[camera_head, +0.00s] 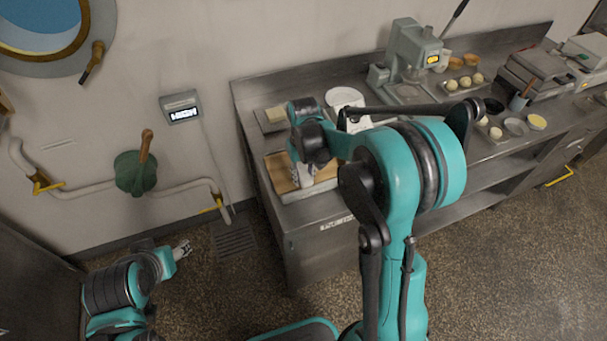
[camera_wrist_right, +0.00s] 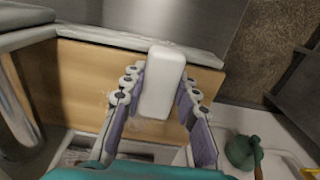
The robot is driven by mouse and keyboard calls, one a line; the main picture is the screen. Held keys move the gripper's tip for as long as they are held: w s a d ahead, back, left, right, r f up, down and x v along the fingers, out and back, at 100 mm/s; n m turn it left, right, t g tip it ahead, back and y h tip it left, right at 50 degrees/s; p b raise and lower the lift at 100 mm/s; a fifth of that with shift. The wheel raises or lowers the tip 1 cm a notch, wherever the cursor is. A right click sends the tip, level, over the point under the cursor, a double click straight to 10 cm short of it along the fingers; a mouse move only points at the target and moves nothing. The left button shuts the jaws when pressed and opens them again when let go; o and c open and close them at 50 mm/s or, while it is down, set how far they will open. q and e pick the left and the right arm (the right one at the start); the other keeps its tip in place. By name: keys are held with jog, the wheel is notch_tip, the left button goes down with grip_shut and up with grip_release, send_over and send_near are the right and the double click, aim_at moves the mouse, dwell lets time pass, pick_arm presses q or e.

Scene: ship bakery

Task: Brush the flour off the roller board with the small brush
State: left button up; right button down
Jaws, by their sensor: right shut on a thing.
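The roller board (camera_head: 276,170) is a tan wooden board in a pale metal frame at the left end of the steel counter. It fills much of the right wrist view (camera_wrist_right: 80,85). My right gripper (camera_head: 304,180) is over it, with purple-padded fingers on both sides of a white, rounded block (camera_wrist_right: 163,75), which I take to be the small brush. Its bristles are hidden, and I cannot tell whether it touches the board. Faint pale marks, possibly flour, show on the wood. My left gripper (camera_head: 184,249) is low at the left, away from the counter; its opening is too small to judge.
The steel counter (camera_head: 330,228) runs to the back right. A tray with a pale block (camera_head: 275,114), a white round container (camera_head: 345,97) and a grey mixer (camera_head: 412,52) stand behind the board. Dough balls (camera_head: 465,82) lie further right.

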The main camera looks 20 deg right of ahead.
aim_at(303, 172)
jog(key=r, duration=0.1)
jog(key=r+p, duration=0.1)
jog(key=r, duration=0.1)
jog(key=shift+w+r+p, duration=0.2)
jog(key=shift+w+p, duration=0.1)
jog(key=shift+p, duration=0.05)
notch_tip(303, 172, up, 2)
jog(key=shift+s+r+p, duration=0.1)
jog(key=shift+r+p, duration=0.1)
jog(key=shift+p, duration=0.55)
jog(key=shift+r+p, duration=0.6)
jog(key=shift+r, duration=0.25)
